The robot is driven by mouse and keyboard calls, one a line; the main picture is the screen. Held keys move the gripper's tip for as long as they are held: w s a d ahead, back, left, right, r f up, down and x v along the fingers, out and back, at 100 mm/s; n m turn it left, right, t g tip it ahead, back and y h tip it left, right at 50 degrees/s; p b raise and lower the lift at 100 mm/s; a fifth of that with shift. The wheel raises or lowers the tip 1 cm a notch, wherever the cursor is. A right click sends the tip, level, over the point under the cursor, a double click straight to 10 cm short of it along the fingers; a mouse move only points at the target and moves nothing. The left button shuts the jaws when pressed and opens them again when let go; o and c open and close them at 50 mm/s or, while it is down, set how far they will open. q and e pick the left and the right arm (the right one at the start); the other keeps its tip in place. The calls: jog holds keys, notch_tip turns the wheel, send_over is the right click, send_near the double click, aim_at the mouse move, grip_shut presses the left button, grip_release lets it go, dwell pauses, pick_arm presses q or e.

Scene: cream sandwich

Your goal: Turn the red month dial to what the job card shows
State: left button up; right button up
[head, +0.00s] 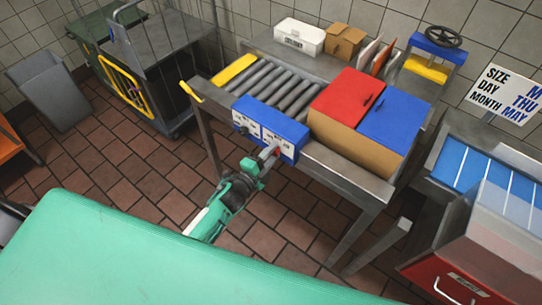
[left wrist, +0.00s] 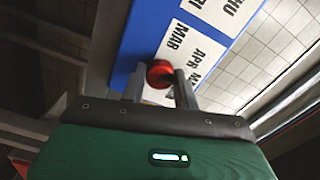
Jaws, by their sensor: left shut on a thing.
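The red month dial (head: 276,150) is on the front of a blue box (head: 288,133). In the left wrist view the dial (left wrist: 159,72) sits between the two fingers of my left gripper (left wrist: 161,85). My left gripper (head: 268,156) is shut on it. White labels beside the dial read MAR, APR and one starting with M; THU and part of another day label show further up. The dial's pointer mark cannot be made out. The job card (head: 507,96) at the right reads SIZE M, DAY THU, MONTH MAY. My right gripper is not in view.
The blue box is on the front of a metal roller table (head: 278,88). A carton with red and blue lids (head: 350,95) stands right of it. A white box (head: 299,37) is at the back. A red-fronted cabinet (head: 465,275) is at lower right. Tiled floor is open around my arm.

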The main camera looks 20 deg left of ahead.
pick_arm(q)
jog(key=shift+m, duration=0.4)
jog(key=o, duration=1)
jog(key=shift+c, duration=0.2)
jog(key=shift+s, duration=0.15)
jog(key=shift+s+a+f+b, duration=0.1)
jog(key=shift+s+a+b, duration=0.05)
jog(key=shift+s+b, duration=0.2)
jog(key=b+v, duration=0.3)
jog(key=v, duration=1)
